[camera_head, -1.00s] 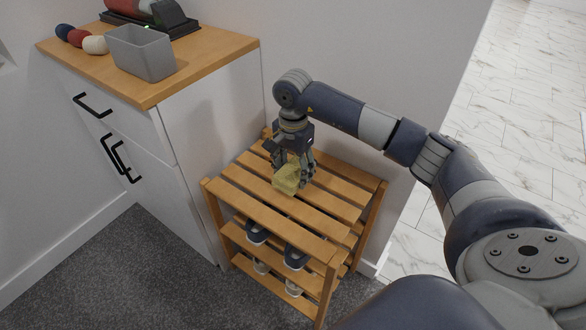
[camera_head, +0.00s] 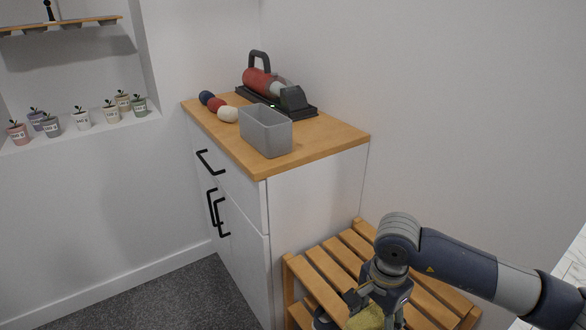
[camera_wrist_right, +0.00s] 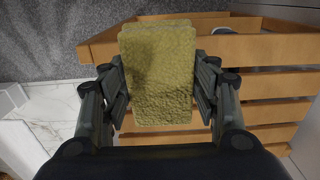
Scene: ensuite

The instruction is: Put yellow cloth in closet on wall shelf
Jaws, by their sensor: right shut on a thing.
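My right gripper (camera_head: 372,309) is shut on the yellow cloth (camera_head: 368,318), at the lower edge of the head view, in front of the slatted wooden rack's top. The cloth is a folded, rough-textured block; in the right wrist view the cloth (camera_wrist_right: 158,75) sits between both fingers of the right gripper (camera_wrist_right: 161,90), over the slats. The head view cuts off its lower part. A wooden wall shelf (camera_head: 70,22) is at the upper left, partly cut off by the top edge. A white cabinet (camera_head: 315,215) with black handles stands left of the rack. My left gripper is not in view.
On the cabinet top are a grey bin (camera_head: 265,132), several balls (camera_head: 216,104) and a red-and-black appliance (camera_head: 275,88). Small potted plants (camera_head: 82,119) line a wall ledge (camera_head: 85,134) below the shelf. The slatted rack (camera_head: 318,277) is under my arm. Carpet lies clear left of the cabinet.

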